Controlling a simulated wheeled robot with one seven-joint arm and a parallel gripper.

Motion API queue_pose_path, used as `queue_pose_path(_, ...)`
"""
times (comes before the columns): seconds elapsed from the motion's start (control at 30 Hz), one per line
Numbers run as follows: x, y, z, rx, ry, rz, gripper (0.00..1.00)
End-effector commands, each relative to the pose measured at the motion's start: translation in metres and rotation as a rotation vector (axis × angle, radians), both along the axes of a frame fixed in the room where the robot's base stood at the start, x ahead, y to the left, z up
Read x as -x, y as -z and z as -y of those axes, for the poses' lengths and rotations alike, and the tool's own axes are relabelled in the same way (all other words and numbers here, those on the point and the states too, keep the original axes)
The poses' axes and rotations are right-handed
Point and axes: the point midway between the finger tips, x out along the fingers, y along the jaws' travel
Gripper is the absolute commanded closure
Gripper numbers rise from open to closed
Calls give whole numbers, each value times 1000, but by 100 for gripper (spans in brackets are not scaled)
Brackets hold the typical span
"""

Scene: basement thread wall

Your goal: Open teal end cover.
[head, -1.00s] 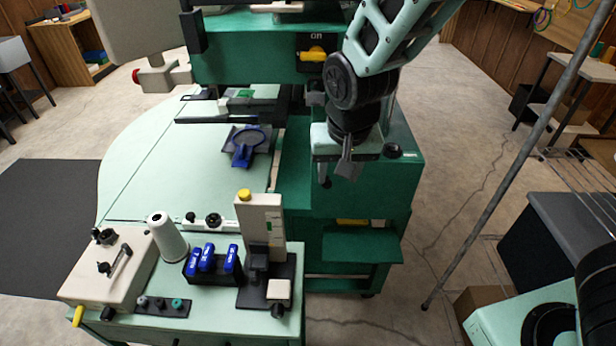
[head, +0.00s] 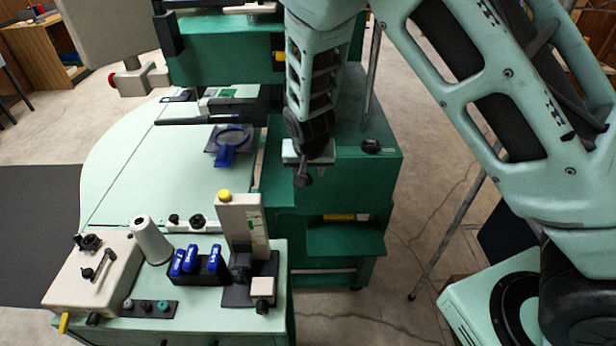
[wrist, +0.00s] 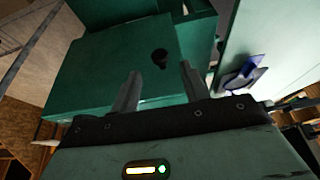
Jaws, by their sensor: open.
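The teal end cover (head: 362,178) is a box-like housing at the right end of the machine, with a black knob (head: 371,145) on top near its right side. It looks closed. In the wrist view the teal cover (wrist: 105,65) fills the upper middle, and the black knob (wrist: 160,58) shows just beyond and between the fingertips. My gripper (head: 303,177) hangs over the left part of the cover in the head view, apart from the knob. Its two fingers (wrist: 160,72) are spread and empty. My wrist hides part of the cover's top in the head view.
A pale green worktable (head: 150,170) lies left, with a blue hoop (head: 230,140) on it. At the front stand a white thread cone (head: 150,240), blue cartridges (head: 198,262) and a cream upright device (head: 240,225). A grey pole (head: 445,240) rises at right.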

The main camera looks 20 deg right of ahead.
Motion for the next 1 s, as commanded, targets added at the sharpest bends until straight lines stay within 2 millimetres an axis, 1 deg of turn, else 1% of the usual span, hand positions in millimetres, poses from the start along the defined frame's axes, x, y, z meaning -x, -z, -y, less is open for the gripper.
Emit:
queue_pose_path(0.03,-4,9,3,3,2,-3,55)
queue_pose_path(0.1,-8,21,4,2,1,-3,55)
queue_pose_path(0.3,-17,43,6,1,1,-2,55)
queue_pose_path(0.47,-20,50,6,0,-1,0,55)
queue_pose_path(0.7,-20,51,6,0,-1,0,55)
queue_pose_path(0.73,-20,51,6,0,-1,0,57)
queue_pose_path(0.77,-20,51,6,0,-1,0,66)
queue_pose_path(0.8,-20,51,6,0,-1,0,77)
queue_pose_path(0.87,-20,51,6,0,-1,0,94)
queue_pose_path(0.9,-20,51,6,0,-1,0,100)
queue_pose_path(1.0,-20,50,6,0,-1,0,100)
